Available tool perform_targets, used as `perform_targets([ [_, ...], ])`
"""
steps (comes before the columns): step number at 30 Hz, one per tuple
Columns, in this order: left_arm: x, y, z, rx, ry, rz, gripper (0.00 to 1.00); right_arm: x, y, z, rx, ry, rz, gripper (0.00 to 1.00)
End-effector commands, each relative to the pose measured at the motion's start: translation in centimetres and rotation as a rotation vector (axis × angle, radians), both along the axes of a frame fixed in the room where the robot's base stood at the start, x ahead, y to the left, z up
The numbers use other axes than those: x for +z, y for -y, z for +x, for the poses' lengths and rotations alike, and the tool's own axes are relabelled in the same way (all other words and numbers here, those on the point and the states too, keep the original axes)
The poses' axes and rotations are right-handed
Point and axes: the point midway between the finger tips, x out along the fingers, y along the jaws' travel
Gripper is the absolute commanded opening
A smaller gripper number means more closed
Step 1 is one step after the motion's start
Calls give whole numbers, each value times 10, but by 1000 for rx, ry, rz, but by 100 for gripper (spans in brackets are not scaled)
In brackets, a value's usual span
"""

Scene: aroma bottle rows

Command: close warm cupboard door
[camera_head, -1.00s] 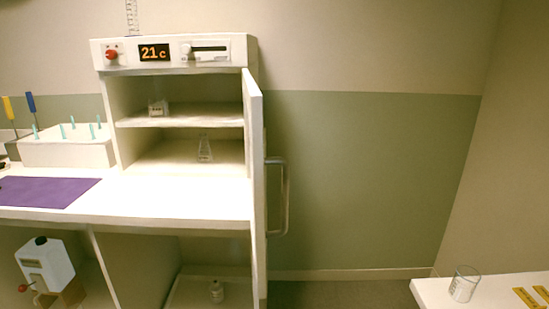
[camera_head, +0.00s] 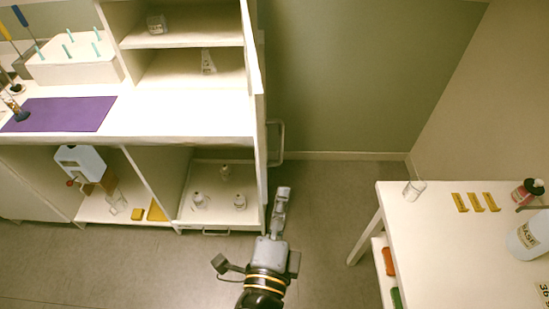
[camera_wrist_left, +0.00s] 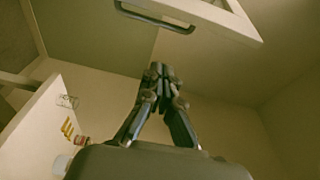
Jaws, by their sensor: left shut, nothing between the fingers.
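The warm cupboard door (camera_head: 257,120) stands open, seen nearly edge-on at the right side of the cupboard (camera_head: 190,70) in the head view. Its bar handle (camera_head: 281,141) is on the door's right face. The handle also shows at the top of the left wrist view (camera_wrist_left: 150,17), ahead of the fingertips. My left gripper (camera_head: 283,190) is right of the door, lower in the picture than the handle and apart from it. Its fingers are shut together and empty in the wrist view (camera_wrist_left: 157,70). My right gripper is out of view.
A white side table (camera_head: 440,245) with a glass beaker (camera_head: 413,189) and bottles stands at the right. A purple mat (camera_head: 60,114) lies on the left counter. A lower compartment holds a tray (camera_head: 215,212) with several small bottles.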

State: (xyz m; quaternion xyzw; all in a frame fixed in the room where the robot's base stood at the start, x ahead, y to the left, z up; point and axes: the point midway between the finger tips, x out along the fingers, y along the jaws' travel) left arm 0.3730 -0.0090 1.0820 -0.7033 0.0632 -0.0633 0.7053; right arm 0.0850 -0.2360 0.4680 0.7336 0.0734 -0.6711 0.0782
Motion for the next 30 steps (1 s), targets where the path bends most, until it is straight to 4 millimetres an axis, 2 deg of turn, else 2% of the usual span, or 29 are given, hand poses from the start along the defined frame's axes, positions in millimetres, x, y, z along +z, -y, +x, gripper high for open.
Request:
perform_targets([
  [5, 5, 4, 25, 2, 4, 0, 0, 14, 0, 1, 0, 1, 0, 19],
  [15, 4, 17, 96, 0, 2, -1, 0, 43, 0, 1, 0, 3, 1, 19],
  [22, 1, -14, 91, 0, 0, 1, 0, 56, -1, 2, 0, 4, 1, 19],
  [30, -1, -23, 89, -1, 0, -2, 0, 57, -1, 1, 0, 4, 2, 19],
])
